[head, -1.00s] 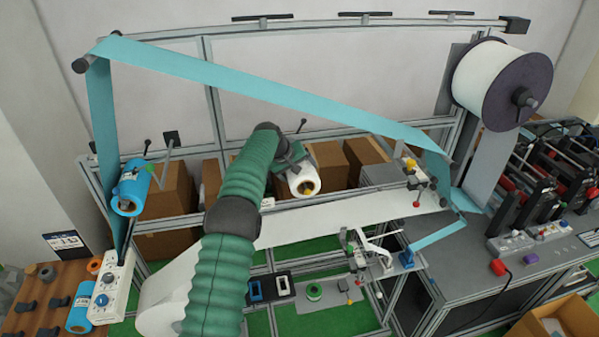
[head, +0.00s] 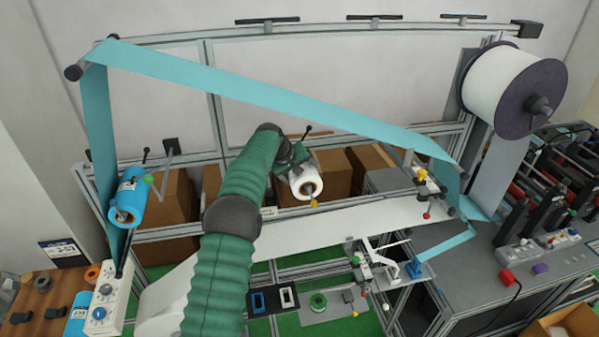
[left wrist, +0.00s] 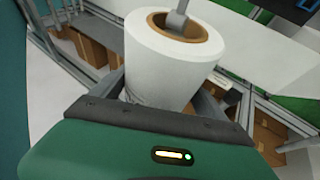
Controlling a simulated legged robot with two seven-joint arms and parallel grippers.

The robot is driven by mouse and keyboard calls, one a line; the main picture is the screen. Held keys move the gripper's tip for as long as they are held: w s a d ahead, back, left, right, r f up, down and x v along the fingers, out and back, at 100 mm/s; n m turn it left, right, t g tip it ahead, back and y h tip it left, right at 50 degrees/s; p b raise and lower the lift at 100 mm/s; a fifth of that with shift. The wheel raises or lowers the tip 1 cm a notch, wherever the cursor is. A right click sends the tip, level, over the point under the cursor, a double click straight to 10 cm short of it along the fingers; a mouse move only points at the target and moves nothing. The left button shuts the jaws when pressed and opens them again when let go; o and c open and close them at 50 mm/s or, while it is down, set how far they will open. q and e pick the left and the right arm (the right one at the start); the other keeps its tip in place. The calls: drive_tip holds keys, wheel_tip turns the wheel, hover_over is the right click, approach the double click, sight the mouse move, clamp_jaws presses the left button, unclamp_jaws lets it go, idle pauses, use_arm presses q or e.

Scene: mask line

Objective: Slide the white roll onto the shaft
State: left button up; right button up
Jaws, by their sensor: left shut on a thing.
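The white roll (head: 301,172) has a brown core and is held at the end of my left arm, in front of the frame's back boxes. My left gripper (head: 293,165) is shut on its side. In the left wrist view the white roll (left wrist: 165,65) sits between the fingers of my left gripper (left wrist: 165,92), its open core end facing away from the palm. A grey rod (left wrist: 178,18) overlaps the core opening; I cannot tell whether it is inside. In the head view a small yellow tip (head: 314,203) shows just below the roll's core. My right gripper is out of view.
A blue web (head: 270,95) runs across above my left arm. A white web (head: 350,222) lies below the roll. A blue roll (head: 130,196) is mounted at left, and a large white spool (head: 500,85) at right. Cardboard boxes (head: 225,180) stand behind.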

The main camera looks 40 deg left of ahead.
use_arm(q)
drive_tip(key=shift+w+a, duration=0.1)
drive_tip(key=shift+w, duration=0.3)
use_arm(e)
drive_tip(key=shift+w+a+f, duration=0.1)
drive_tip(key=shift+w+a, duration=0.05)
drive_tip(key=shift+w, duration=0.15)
use_arm(q)
drive_tip(key=shift+a+r, duration=0.1)
drive_tip(key=shift+r, duration=0.05)
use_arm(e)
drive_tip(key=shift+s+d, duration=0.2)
use_arm(q)
drive_tip(key=shift+w+a, duration=0.1)
drive_tip(key=shift+a, duration=0.1)
drive_tip(key=shift+w+f, duration=0.1)
drive_tip(key=shift+f, duration=0.15)
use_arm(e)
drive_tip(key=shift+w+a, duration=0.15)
use_arm(q)
drive_tip(key=shift+f, duration=0.15)
drive_tip(key=shift+f, duration=0.25)
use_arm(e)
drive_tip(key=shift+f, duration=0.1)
use_arm(q)
drive_tip(key=o, duration=1.6)
drive_tip(key=shift+c, duration=0.2)
